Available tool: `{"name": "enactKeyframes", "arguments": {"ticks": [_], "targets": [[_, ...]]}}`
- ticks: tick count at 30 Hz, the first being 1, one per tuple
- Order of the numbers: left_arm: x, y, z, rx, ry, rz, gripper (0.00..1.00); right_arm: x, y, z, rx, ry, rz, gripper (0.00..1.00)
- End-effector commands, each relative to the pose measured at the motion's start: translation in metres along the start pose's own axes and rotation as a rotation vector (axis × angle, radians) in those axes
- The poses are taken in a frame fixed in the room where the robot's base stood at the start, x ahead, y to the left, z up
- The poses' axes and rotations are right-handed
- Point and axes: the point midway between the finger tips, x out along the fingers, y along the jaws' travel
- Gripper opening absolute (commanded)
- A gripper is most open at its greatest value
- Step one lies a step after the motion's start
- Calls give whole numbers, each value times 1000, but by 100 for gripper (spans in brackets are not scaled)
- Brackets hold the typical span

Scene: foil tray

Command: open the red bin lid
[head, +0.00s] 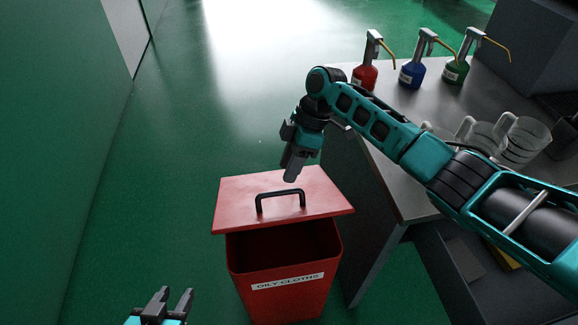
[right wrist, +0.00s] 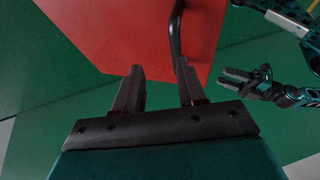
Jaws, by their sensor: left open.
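The red bin (head: 290,300) stands on the floor, labelled "OILY CLOTHS". Its red lid (head: 325,193) has a black bar handle (head: 281,193) on top. My right gripper (head: 292,174) points down just above the lid, behind the handle. In the right wrist view its jaws (right wrist: 157,80) are apart and empty; the handle (right wrist: 176,35) passes near the right finger, contact unclear. My left gripper (head: 176,300) is open at the bottom, left of the bin.
A grey workbench (head: 415,190) stands right of the bin, its corner close by. It carries a red bottle (head: 365,77), a blue bottle (head: 412,75), a green bottle (head: 456,72) and clear jugs (head: 523,140). A green wall (head: 65,130) is at left. The floor between is clear.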

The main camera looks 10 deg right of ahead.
Motion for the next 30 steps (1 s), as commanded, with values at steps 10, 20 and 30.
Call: {"name": "enactKeyframes", "arguments": {"ticks": [10,20,30], "targets": [[-2,0,-4,0,0,-1,43,-76,1,0,1,-2,3,40],[-3,-1,-5,0,1,-1,43,-116,0,1,2,-3,0,40],[-2,-1,-7,1,5,-1,43,-118,0,1,2,-3,-1,40]]}}
